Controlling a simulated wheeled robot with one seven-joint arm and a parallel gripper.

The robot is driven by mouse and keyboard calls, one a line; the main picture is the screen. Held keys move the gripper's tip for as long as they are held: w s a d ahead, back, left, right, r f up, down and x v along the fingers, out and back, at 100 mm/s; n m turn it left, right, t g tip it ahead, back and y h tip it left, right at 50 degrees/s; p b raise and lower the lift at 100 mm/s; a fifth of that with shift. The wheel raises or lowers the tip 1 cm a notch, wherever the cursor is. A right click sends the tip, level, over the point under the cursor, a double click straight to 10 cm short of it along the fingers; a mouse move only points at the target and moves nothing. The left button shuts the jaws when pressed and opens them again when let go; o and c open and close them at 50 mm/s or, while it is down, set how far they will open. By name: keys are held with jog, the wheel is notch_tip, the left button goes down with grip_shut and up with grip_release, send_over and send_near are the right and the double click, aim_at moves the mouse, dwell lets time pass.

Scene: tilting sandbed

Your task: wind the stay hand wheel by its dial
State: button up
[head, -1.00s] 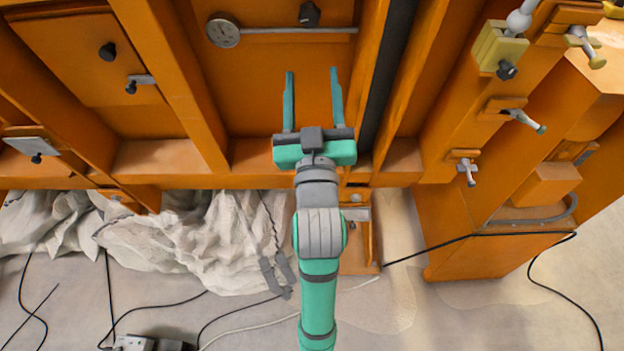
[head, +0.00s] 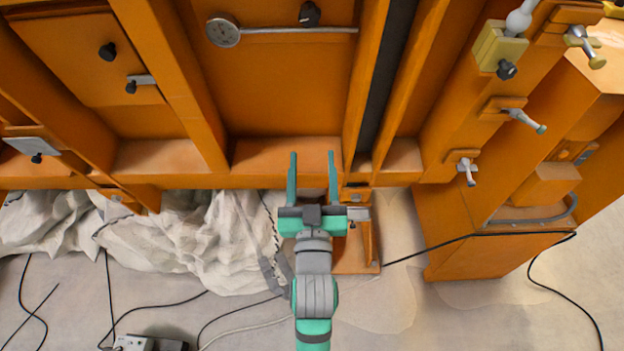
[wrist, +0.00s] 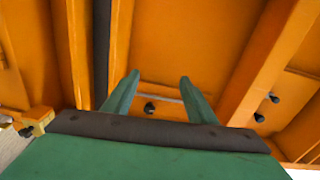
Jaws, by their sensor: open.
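A round grey dial (head: 223,32) with a pale face sits at the upper left of the middle orange bay in the head view. A thin grey rod (head: 300,30) runs right from it. A black knob (head: 310,13) is just above the rod; the wrist view shows a black knob (wrist: 150,107) by the rod, beyond my fingers. I cannot tell for sure which part is the stay hand wheel. My gripper (head: 312,156) is open and empty, below the dial and rod in the head view and apart from them. Its two green fingers also show in the wrist view (wrist: 160,78).
Orange ribs flank the bay, with a dark strip (head: 388,80) on the right. Several cranks, one a small handle (head: 523,120), stick out at right. A yellowish block (head: 498,48) is at upper right. Crumpled pale sheeting (head: 190,240) and black cables lie below.

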jog(key=shift+s+f, duration=0.45)
jog(key=shift+f, duration=0.35)
jog(key=shift+s+f, duration=0.45)
jog(key=shift+f, duration=0.3)
jog(key=s+f+g, duration=0.2)
jog(key=s+f, duration=1)
jog(key=f, duration=0.1)
jog(key=s+f+g, duration=0.1)
jog(key=s+f, duration=0.2)
jog(key=s, duration=0.6)
jog(key=s+f+g, duration=0.1)
jog(key=s+f, duration=0.2)
jog(key=s, duration=0.7)
jog(key=shift+a+m+g, duration=0.25)
jog(key=shift+m+g, duration=0.15)
jog(key=shift+f, duration=0.1)
jog(key=c, duration=0.5)
jog(key=shift+d, duration=0.1)
jog(key=shift+c, duration=0.2)
